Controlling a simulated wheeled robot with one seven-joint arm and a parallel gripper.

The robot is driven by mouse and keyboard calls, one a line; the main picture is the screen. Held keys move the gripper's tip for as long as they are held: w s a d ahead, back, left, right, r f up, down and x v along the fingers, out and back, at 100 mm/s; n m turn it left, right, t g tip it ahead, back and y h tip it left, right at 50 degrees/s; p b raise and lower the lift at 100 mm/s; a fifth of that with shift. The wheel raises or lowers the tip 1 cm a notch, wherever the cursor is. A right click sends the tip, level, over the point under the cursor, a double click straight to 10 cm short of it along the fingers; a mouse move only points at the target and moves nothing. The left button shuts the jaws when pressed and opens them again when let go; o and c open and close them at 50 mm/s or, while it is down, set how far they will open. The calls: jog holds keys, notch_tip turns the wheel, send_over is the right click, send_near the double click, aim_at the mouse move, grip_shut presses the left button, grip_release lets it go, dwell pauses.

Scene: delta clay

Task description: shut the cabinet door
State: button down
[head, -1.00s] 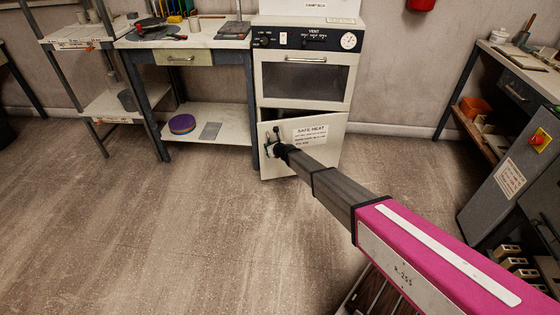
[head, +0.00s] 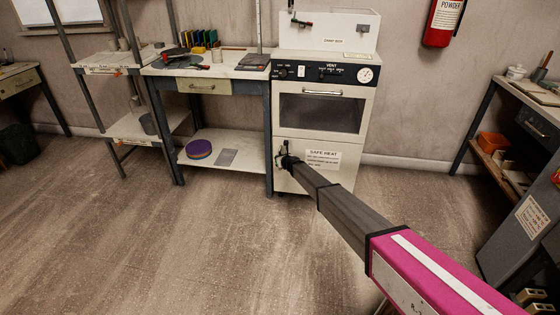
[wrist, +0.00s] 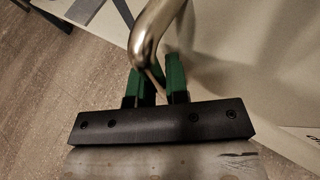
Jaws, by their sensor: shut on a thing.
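The cabinet door (head: 336,178) is the cream lower door of the oven-like cabinet, with a "SAFE HEAT" label. In the head view it looks about in line with the cabinet front; I cannot tell whether it is fully shut. My gripper (head: 283,157) is at the door's upper left edge. In the wrist view its green fingers (wrist: 159,78) are closed around the curved metal door handle (wrist: 150,35). The door surface (wrist: 250,65) fills the right of that view. Most of the handle is hidden by my gripper in the head view.
A workbench (head: 222,147) with a lower shelf stands directly left of the cabinet (head: 325,112). A fire extinguisher (head: 443,22) hangs on the wall. A grey cabinet (head: 525,225) and bench stand at right. The floor (head: 180,250) in front is clear.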

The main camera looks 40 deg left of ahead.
jog(key=shift+w+a, duration=0.15)
jog(key=shift+a, duration=0.25)
jog(key=c, duration=1.1)
grip_release()
jog(key=shift+r, duration=0.1)
jog(key=shift+c, duration=0.2)
jog(key=shift+w, duration=0.15)
jog(key=shift+w+d, duration=0.1)
jog(key=shift+w, duration=0.2)
jog(key=shift+c, duration=0.4)
jog(key=shift+s+d+r, duration=0.1)
jog(key=shift+d, duration=0.35)
jog(key=shift+o, duration=0.4)
jog(key=v, duration=1)
jog(key=shift+s, duration=0.3)
jog(key=shift+s+d, duration=0.15)
jog(key=shift+s, duration=0.05)
